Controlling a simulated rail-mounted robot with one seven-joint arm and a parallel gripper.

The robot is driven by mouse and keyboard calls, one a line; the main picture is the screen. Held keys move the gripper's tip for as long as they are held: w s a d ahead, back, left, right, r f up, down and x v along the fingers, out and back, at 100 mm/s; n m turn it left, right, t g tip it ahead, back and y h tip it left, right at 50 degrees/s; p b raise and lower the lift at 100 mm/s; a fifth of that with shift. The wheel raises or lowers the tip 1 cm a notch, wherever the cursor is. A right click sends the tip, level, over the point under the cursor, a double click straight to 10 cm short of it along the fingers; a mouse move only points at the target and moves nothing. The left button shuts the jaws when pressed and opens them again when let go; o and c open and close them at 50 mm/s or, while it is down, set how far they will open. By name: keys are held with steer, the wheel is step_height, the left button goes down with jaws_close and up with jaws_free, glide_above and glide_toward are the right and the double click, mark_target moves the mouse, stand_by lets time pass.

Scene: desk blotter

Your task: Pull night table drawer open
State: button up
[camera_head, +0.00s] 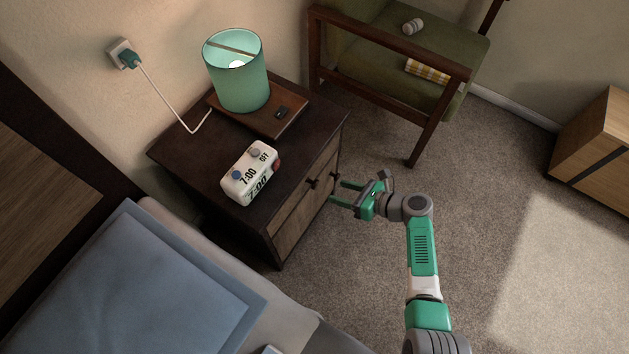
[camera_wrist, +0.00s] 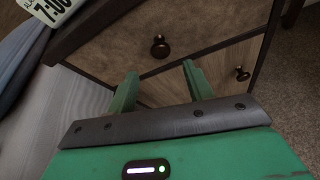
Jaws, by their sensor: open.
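The night table (camera_head: 200,165) is dark brown with lighter wood drawer fronts on its right side. The upper drawer front (camera_wrist: 195,25) has a dark round knob (camera_wrist: 160,46), which also shows in the head view (camera_head: 311,183). A lower drawer front (camera_wrist: 210,75) has its own knob (camera_wrist: 242,73). Both drawers look closed. My green gripper (camera_head: 337,192) is open and empty in front of the drawer fronts. In the wrist view, the upper knob appears just beyond and between the fingertips (camera_wrist: 159,68), apparently not touched. The exact gap is unclear.
A white alarm clock (camera_head: 250,174) and a green lamp (camera_head: 237,75) on a wooden base stand on the night table. A bed (camera_head: 150,285) is at lower left. A green armchair (camera_head: 405,50) stands behind. Carpet (camera_head: 490,190) is clear to the right.

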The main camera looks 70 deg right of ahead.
mark_target(317, 184)
steer(key=b+x, duration=0.4)
steer(key=x, duration=0.3)
steer(key=shift+w+d, duration=0.1)
steer(key=shift+w, duration=0.35)
jaws_close()
